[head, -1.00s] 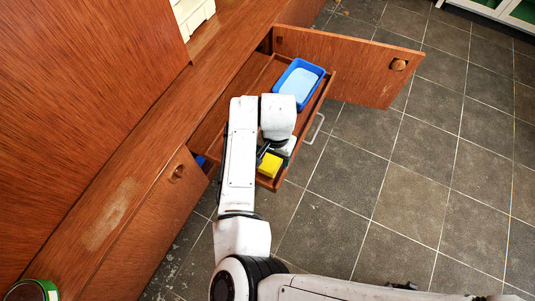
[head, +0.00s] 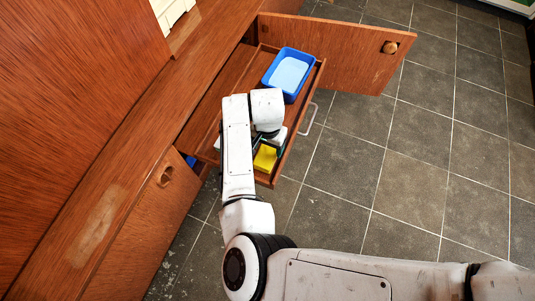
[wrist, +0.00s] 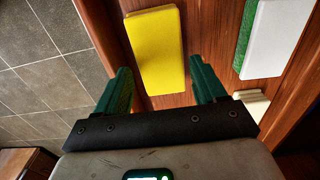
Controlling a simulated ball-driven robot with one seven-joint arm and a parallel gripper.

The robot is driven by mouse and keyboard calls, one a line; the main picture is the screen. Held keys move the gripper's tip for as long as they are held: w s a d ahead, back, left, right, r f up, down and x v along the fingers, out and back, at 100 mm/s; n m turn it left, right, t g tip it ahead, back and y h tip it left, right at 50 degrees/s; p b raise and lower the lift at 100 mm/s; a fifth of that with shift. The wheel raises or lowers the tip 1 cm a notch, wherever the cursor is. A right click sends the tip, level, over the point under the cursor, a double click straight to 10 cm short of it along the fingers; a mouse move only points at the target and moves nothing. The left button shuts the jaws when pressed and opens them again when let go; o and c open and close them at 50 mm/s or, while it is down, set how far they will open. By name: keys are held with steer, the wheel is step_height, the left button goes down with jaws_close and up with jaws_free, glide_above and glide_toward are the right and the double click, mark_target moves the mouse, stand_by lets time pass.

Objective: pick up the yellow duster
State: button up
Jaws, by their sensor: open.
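The yellow duster (wrist: 157,50) lies flat on the wooden bottom of the pulled-out drawer (head: 319,79). It also shows at the near end of the drawer in the head view (head: 265,157), partly hidden by my arm. My gripper (wrist: 161,80) is open in the wrist view, with its two green fingers apart. The near end of the duster lies between the fingertips in the picture, and most of it extends beyond them. The fingers do not visibly touch it. In the head view my gripper is mostly hidden behind my wrist.
A blue tub (head: 289,74) sits at the drawer's far end. A white block with a green side (wrist: 272,38) and a small cream piece (wrist: 252,102) lie right of the duster. An open cabinet door (head: 340,55) stands behind the drawer. Tiled floor (head: 400,150) is clear at right.

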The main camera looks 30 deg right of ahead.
mark_target(267, 152)
step_height(267, 152, down, 3)
steer(key=shift+s+a+f+b, duration=0.1)
steer(key=shift+b, duration=0.35)
steer(key=c, duration=0.7)
steer(key=shift+r+p, duration=0.4)
steer(key=shift+r, duration=0.25)
step_height(267, 152, up, 2)
steer(key=shift+r+p, duration=0.1)
steer(key=shift+p, duration=0.55)
steer(key=s+r+p, duration=0.3)
steer(key=s+r, duration=0.1)
steer(key=s, duration=0.3)
steer(key=s+d+r+p, duration=0.1)
steer(key=s+r+p, duration=0.2)
steer(key=s+r, duration=0.2)
steer(key=shift+s+d+r, duration=0.25)
steer(key=shift+s+r, duration=0.05)
steer(key=shift+s, duration=0.7)
